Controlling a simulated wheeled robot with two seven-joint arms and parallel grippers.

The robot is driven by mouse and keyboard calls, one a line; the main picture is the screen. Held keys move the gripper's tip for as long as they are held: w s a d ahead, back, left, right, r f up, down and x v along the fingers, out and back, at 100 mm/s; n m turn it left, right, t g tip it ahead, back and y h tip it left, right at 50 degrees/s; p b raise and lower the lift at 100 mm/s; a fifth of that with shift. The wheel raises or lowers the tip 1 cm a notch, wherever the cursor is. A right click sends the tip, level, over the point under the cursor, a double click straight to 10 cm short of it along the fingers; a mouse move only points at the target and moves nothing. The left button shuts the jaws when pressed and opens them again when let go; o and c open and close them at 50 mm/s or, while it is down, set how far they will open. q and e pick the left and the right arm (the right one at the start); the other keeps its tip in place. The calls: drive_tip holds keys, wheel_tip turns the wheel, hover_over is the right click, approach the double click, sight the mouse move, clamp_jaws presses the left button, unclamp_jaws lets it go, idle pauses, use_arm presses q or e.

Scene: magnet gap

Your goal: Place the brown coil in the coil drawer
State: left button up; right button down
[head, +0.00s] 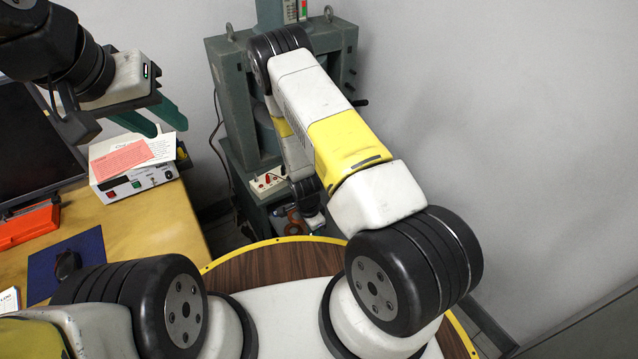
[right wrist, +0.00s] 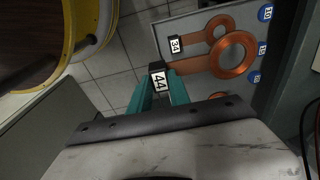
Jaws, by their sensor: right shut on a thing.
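My right gripper (right wrist: 160,88) is shut on the black, "44"-tagged end of a brown coil (right wrist: 250,52). The coil's flat copper strip runs right from the jaws to a large ring. The ring shows over the grey coil drawer (right wrist: 190,22); whether it touches the drawer floor I cannot tell. A smaller coil tagged "34" (right wrist: 219,27) lies just beyond it. Part of another copper piece (right wrist: 217,95) shows beside my fingers, mostly hidden. In the head view my right arm hides most of the drawer area. My left gripper (head: 153,118) is open and empty, over the bench.
Blue round number labels (right wrist: 264,13) line the drawer's right side. A grey-green magnet frame (head: 235,100) stands behind my right arm. On the yellow bench (head: 165,220) at left are a power supply (head: 135,180), a red-orange case (head: 28,226) and a blue mat (head: 85,250).

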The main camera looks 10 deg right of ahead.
drive_tip(key=s+d+f+m, duration=0.1)
drive_tip(key=s+f+m, duration=0.3)
drive_tip(key=f, duration=0.5)
drive_tip(key=w, duration=0.5)
drive_tip(key=w+d+f, duration=0.1)
drive_tip(key=w, duration=0.8)
drive_tip(key=shift+w+d+f, duration=0.15)
drive_tip(key=shift+w+d, duration=0.2)
drive_tip(key=shift+w+f, duration=0.25)
drive_tip(key=shift+f, duration=1.6)
drive_tip(key=c, duration=1.2)
unclamp_jaws()
wheel_tip(320, 180, up, 12)
drive_tip(key=a, duration=0.1)
drive_tip(key=shift+a, duration=0.2)
